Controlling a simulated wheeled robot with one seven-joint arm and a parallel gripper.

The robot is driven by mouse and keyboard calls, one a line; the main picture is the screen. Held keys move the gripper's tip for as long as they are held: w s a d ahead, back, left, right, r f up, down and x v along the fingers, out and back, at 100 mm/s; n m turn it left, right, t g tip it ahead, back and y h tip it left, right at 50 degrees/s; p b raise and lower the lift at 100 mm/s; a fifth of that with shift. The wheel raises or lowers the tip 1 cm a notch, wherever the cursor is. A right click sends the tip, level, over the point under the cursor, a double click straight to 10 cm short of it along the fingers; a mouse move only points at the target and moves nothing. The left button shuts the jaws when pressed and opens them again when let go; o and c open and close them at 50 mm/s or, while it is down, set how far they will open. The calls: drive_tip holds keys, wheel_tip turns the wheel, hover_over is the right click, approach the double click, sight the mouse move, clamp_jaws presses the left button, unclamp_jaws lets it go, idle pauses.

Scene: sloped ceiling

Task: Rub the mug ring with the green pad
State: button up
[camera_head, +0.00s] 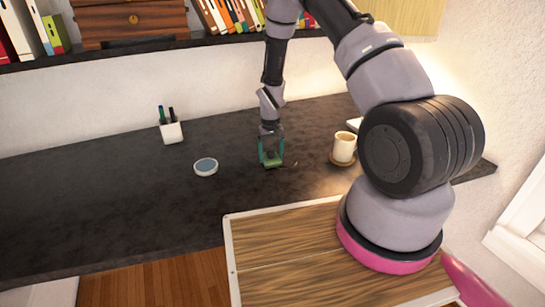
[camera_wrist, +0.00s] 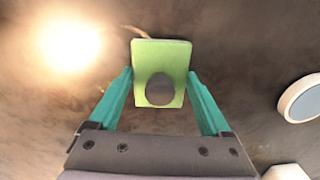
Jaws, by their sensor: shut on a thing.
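The green pad (camera_wrist: 176,55) is between the two teal fingers of my gripper (camera_wrist: 160,85), which is shut on it. The pad has a dark round knob on its upper side. In the head view the gripper (camera_head: 271,160) points down, with the green pad (camera_head: 272,163) low at the dark desk surface. I cannot tell whether the pad touches the desk. A thin brownish curved mark, perhaps part of the mug ring (camera_wrist: 132,32), shows by the pad's upper left corner in the wrist view. The rest of it is hidden or too faint.
A light mug (camera_head: 344,146) on a brown coaster (camera_head: 336,161) stands right of my gripper. A round white device with a blue-grey top (camera_head: 206,167) lies to the left. A white pen cup (camera_head: 171,132) stands further back. The desk's left part is clear.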

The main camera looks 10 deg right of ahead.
sight(271, 150)
drive_tip(key=shift+a+r, duration=0.15)
drive_tip(key=shift+r, duration=3.55)
